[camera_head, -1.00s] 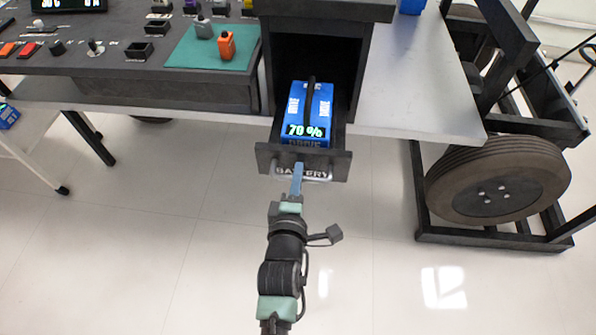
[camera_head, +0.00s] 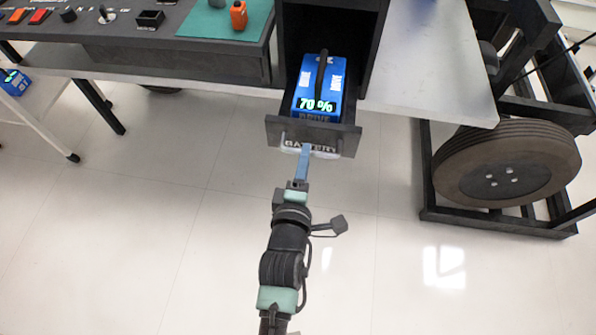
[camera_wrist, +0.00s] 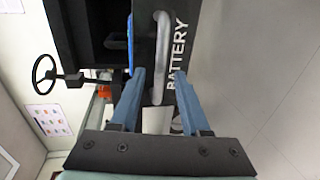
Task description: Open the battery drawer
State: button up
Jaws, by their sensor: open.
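The battery drawer (camera_head: 345,139) stands pulled out of its dark cabinet, with a blue battery (camera_head: 318,92) inside that reads 70 %. Its light grey handle (camera_head: 325,154) is on the front panel, beside the word BATTERY; the handle also shows in the wrist view (camera_wrist: 160,58). My gripper (camera_head: 305,150) is at the drawer front. In the wrist view my gripper (camera_wrist: 160,82) is open, with one blue finger on each side of the handle's near part. Whether a finger touches the handle I cannot tell.
A grey table (camera_head: 435,75) extends right of the cabinet. A cart frame with a large wheel (camera_head: 507,163) stands at the right. A control console with a green mat (camera_head: 222,22) is at the left. The floor in front is clear.

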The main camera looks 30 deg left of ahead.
jog(key=p+v, duration=0.1)
jog(key=v, duration=0.8)
jog(key=shift+s, duration=0.2)
jog(key=w+d+r+m+t+h, duration=0.15)
jog(key=w+r+m, duration=0.25)
jog(key=r, duration=0.7)
jog(key=w+d+r+m+t, duration=0.3)
jog(key=w+r+m, duration=0.1)
jog(key=r, duration=0.7)
jog(key=w+d+r+m+t+h, duration=0.1)
jog(key=w+d+r+m+t, duration=0.2)
jog(key=r, duration=0.8)
jog(key=s+d+r+m+t+h, duration=0.1)
jog(key=s+d+r+m+t, duration=0.15)
jog(key=r, duration=0.65)
jog(key=s+d+r+m+t, duration=0.1)
jog(key=s+r+m, duration=0.3)
jog(key=r, duration=0.4)
jog(key=s+d+r+m+t+h, duration=0.1)
jog(key=s+d+r+m, duration=0.2)
jog(key=r, duration=0.6)
notch_tip(320, 180, up, 20)
jog(key=a+p, duration=0.1)
jog(key=p, duration=1.9)
jog(key=shift+w+a+f+m, duration=0.25)
jog(key=shift+a+m, duration=0.05)
jog(key=shift+m, duration=0.05)
